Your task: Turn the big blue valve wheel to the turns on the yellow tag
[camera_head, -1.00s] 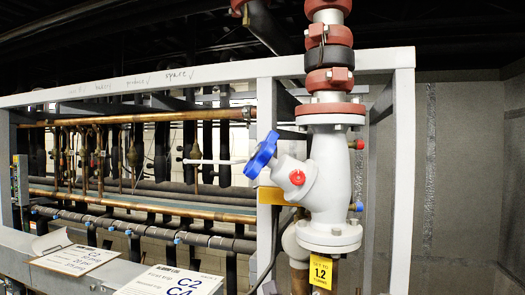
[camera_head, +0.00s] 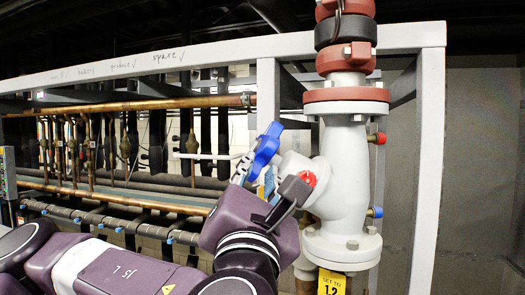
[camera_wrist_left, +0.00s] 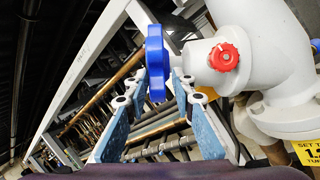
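The blue valve wheel (camera_head: 264,151) sits at the left end of the white valve's angled bonnet, seen nearly edge-on. It also shows in the left wrist view (camera_wrist_left: 155,60). The yellow tag (camera_head: 331,284) hangs below the white valve body (camera_head: 343,180) and reads "SET TO 1.2"; its bottom is cut off in the head view. My left gripper (camera_head: 265,183) is at the lower part of the wheel. Its fingers (camera_wrist_left: 161,86) are apart, with the wheel's lower rim between their tips. Whether they touch it is unclear. My right gripper is out of view.
A red cap (camera_head: 308,178) sits on the bonnet close to my left gripper. The white frame post (camera_head: 268,95) stands behind the wheel, and another post (camera_head: 428,170) is at the right. Copper pipes (camera_head: 130,106) run behind the frame at the left.

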